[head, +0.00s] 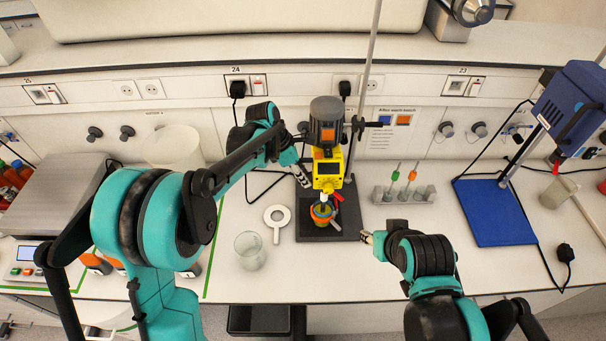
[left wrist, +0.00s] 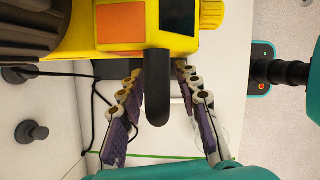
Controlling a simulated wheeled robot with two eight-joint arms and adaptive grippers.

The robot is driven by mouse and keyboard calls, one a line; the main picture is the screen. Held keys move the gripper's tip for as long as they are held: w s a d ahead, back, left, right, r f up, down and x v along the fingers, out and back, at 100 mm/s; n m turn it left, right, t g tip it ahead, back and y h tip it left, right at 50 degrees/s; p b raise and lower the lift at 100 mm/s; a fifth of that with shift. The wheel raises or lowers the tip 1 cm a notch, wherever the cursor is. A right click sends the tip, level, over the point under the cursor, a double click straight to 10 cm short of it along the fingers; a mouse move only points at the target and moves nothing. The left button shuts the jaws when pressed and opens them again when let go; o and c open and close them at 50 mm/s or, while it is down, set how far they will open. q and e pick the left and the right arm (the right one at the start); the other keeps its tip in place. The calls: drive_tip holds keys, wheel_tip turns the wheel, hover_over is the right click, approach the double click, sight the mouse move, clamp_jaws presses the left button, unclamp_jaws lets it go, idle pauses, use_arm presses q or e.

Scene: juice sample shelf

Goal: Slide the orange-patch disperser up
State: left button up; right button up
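The orange-patch disperser (head: 328,168) has a yellow body with an orange patch and a grey motor top. It hangs on an upright stand rod (head: 369,60), its lower end at a small yellow-green cup (head: 322,214) on a dark base plate. My left gripper (head: 303,176) is at its left side. In the left wrist view the yellow body with its orange patch (left wrist: 122,10) fills the top. A black handle (left wrist: 157,95) reaches down between the open fingers of my left gripper (left wrist: 165,115), with gaps on both sides. My right gripper (head: 367,237) is right of the base plate; its fingers are too small to judge.
A glass beaker (head: 250,251) and a white ring-shaped piece (head: 277,218) lie left of the base plate. A grey rack (head: 403,194) with tubes stands right of it. A blue device (head: 573,105) stands farther right over a blue base (head: 492,212).

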use_arm(q)
drive_tip(key=shift+f, duration=0.15)
clamp_jaws()
drive_tip(key=shift+r, duration=0.2)
wheel_tip(320, 180, up, 16)
drive_tip(key=p, duration=0.7)
drive_tip(key=shift+r, duration=0.6)
drive_tip(key=shift+w, duration=0.1)
unclamp_jaws()
